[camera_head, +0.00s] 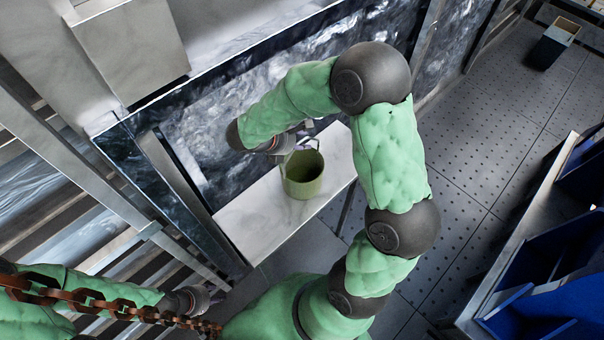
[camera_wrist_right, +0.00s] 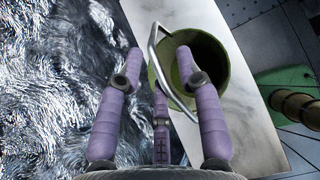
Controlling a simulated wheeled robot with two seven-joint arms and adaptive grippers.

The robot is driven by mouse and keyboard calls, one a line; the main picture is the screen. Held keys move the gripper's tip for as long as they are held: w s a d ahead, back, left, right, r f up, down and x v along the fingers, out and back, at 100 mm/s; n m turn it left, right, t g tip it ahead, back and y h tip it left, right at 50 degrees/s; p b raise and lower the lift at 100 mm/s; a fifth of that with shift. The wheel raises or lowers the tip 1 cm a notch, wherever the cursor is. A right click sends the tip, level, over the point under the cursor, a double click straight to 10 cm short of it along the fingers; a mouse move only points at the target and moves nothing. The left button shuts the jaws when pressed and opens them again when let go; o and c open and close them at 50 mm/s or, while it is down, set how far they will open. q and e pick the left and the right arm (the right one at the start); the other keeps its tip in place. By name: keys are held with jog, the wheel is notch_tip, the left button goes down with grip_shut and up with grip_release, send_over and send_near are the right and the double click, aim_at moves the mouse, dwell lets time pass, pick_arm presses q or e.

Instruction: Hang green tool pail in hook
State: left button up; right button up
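The green tool pail (camera_head: 303,187) stands upright on a pale marble-topped bench (camera_head: 255,222). Its wire handle (camera_wrist_right: 153,50) is raised and runs between the fingertips in the right wrist view, where the pail (camera_wrist_right: 215,65) lies beyond the fingers. My right gripper (camera_wrist_right: 160,68) has its purple fingers spread at the handle; I cannot tell whether they touch it. In the head view this gripper (camera_head: 292,137) is at the pail's top, partly hidden by its arm. My left gripper (camera_head: 210,299) is low at left, beside a rusty chain; its fingers are unclear. No hook is distinguishable.
A rusty chain (camera_head: 95,298) crosses the lower left over my left arm. A dark marbled panel (camera_head: 215,110) stands behind the bench. Blue bins (camera_head: 560,300) sit on a rack at right. The tiled floor (camera_head: 490,140) between is clear.

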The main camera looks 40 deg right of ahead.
jog(key=shift+x, duration=0.95)
grip_shut()
